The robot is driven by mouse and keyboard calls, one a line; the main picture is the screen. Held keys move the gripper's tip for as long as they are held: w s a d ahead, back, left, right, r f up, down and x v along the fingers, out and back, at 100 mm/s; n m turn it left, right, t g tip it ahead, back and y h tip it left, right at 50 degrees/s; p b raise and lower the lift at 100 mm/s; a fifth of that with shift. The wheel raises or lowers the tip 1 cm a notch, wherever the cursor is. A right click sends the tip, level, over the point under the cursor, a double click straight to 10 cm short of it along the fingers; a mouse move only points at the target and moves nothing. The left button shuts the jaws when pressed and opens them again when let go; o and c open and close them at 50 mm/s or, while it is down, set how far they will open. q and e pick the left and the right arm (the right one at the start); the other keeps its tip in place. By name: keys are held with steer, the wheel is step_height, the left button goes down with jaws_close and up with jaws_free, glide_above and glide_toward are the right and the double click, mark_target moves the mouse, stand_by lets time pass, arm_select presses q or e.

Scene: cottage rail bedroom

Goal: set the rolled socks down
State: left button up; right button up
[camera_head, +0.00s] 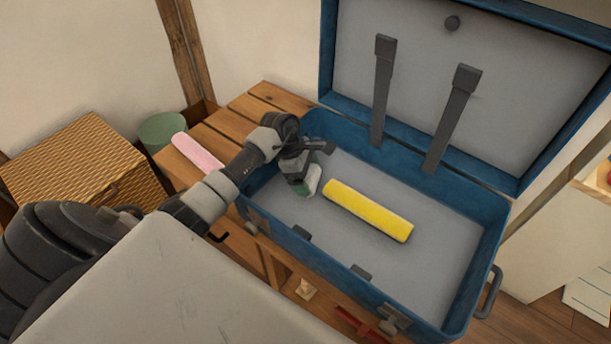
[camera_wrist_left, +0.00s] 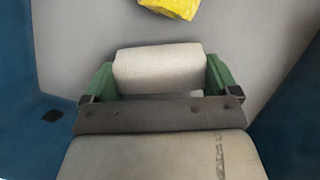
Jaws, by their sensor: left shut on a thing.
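The rolled socks (camera_head: 314,179) are a small off-white roll inside the left part of the open blue suitcase (camera_head: 476,262). My left gripper (camera_head: 307,184) is shut on them, and its body hides part of them in the head view. In the left wrist view the socks (camera_wrist_left: 160,69) sit between the two green fingertips of the left gripper (camera_wrist_left: 161,78), with the grey case floor beyond. I cannot tell whether they touch that floor. My right gripper is not in view.
A yellow roll (camera_head: 368,211) lies in the case, right of the socks; its end (camera_wrist_left: 172,7) shows in the wrist view. The grey case floor (camera_head: 440,262) around it is clear. The lid (camera_head: 420,60) stands open behind. A pink roll (camera_head: 198,152) lies on the wooden bench (camera_head: 262,97).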

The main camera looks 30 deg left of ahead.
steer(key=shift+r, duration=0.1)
arm_select(q)
steer(key=shift+f, duration=0.1)
steer(key=shift+f, duration=0.15)
steer(key=o, duration=0.6)
steer(key=shift+r, duration=0.45)
steer(key=p+v, duration=0.1)
steer(key=v, duration=0.6)
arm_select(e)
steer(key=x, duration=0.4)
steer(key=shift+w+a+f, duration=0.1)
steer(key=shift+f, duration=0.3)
